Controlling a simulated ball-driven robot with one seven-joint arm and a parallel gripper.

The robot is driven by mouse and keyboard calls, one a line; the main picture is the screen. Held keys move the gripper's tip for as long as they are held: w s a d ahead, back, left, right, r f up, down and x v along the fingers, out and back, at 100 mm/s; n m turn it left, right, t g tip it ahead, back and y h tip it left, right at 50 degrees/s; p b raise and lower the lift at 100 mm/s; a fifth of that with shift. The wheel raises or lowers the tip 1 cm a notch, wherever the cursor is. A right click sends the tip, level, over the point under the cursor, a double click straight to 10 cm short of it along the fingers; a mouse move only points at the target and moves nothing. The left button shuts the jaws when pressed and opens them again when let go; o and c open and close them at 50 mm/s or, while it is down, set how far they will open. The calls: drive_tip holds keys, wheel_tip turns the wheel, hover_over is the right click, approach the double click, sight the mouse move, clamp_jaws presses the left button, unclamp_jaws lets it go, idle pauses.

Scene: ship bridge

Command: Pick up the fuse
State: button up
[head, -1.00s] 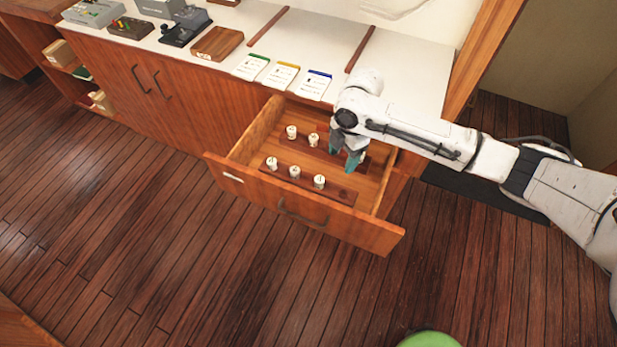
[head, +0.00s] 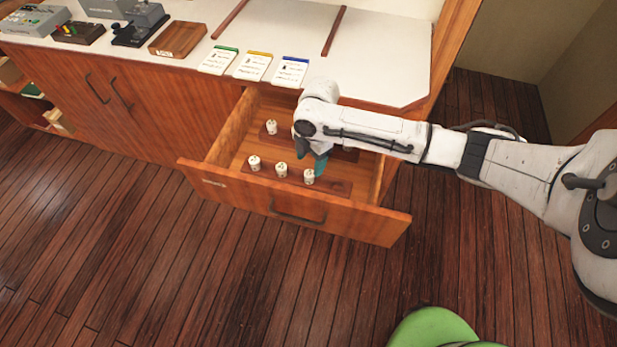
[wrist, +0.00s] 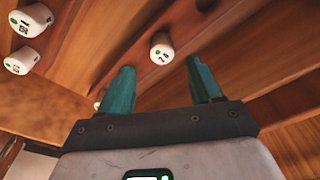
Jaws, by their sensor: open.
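Several small white cylindrical fuses stand in two rows in the open wooden drawer (head: 216,185). Three stand in the front row, at left (head: 254,163), middle (head: 281,169) and right (head: 309,177). A back-row fuse (head: 271,127) shows left of my gripper; my wrist hides part of that row. My gripper (head: 316,163) is open and points down into the drawer, close to the right front fuse. In the wrist view, one fuse (wrist: 161,46) shows between the teal fingers, beyond their tips (wrist: 158,65). Two more stand at left, and another is mostly hidden behind the left finger.
The white countertop (head: 385,60) lies above and behind the drawer. Three labelled cards (head: 253,66), a wooden block (head: 178,39) and control boxes (head: 35,20) sit on it. The drawer's front panel and sides enclose the fuses. The plank floor (head: 130,240) in front is clear.

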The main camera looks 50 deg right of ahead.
sight(310, 173)
drive_tip(key=shift+s+a+f+p, duration=0.1)
drive_tip(key=shift+a+f+p, duration=0.1)
drive_tip(key=shift+f, duration=1.35)
drive_tip(key=shift+a+f+p, duration=0.15)
drive_tip(key=shift+f, duration=1.4)
drive_tip(key=c, duration=1.1)
